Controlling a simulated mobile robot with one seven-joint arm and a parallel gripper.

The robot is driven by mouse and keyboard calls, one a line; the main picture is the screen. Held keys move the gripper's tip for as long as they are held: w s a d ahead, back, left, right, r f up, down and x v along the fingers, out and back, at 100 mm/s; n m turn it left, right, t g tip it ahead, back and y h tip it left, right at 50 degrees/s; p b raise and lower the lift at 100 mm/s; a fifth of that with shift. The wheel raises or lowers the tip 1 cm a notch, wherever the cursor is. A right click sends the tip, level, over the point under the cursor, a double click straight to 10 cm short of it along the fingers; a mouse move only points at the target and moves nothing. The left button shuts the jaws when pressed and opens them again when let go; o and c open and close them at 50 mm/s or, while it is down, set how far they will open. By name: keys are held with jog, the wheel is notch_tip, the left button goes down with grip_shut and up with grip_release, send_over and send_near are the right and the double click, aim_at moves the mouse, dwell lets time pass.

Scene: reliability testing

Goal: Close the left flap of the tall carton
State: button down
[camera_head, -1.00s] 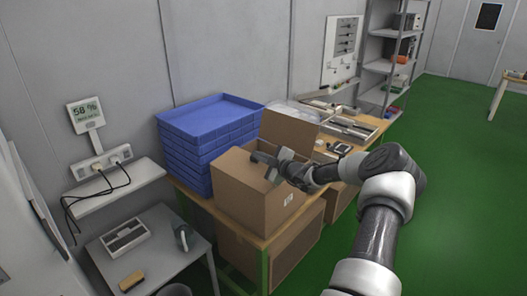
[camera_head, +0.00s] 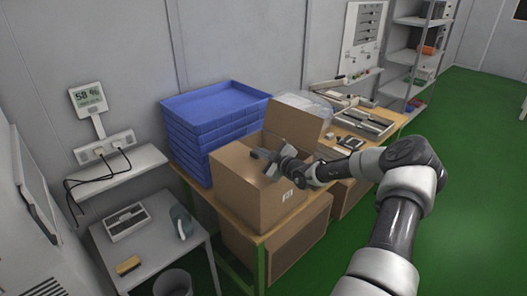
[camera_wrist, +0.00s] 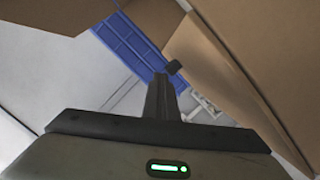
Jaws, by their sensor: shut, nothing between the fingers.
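The tall brown carton (camera_head: 255,203) stands on the wooden table in the head view. One flap (camera_head: 293,124) stands upright at its back right. A cardboard surface shows at its top left, but I cannot tell how far the left flap is folded. My gripper (camera_head: 257,154) is over the carton's top, with its fingers shut and empty. In the wrist view, the shut fingers (camera_wrist: 174,68) point between cardboard panels (camera_wrist: 225,65). I cannot tell whether they touch cardboard. The arm hides part of the carton's right side.
A stack of blue trays (camera_head: 215,105) stands close behind and left of the carton. Another cardboard box (camera_head: 298,243) is under the table. A grey side table (camera_head: 155,243) is at the lower left. Green floor (camera_head: 475,190) is open at the right.

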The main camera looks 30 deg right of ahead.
jog(key=shift+s+f, duration=0.1)
jog(key=shift+f, duration=0.15)
jog(key=shift+s, duration=0.1)
jog(key=v, duration=1.7)
jog(key=shift+r+b, duration=0.3)
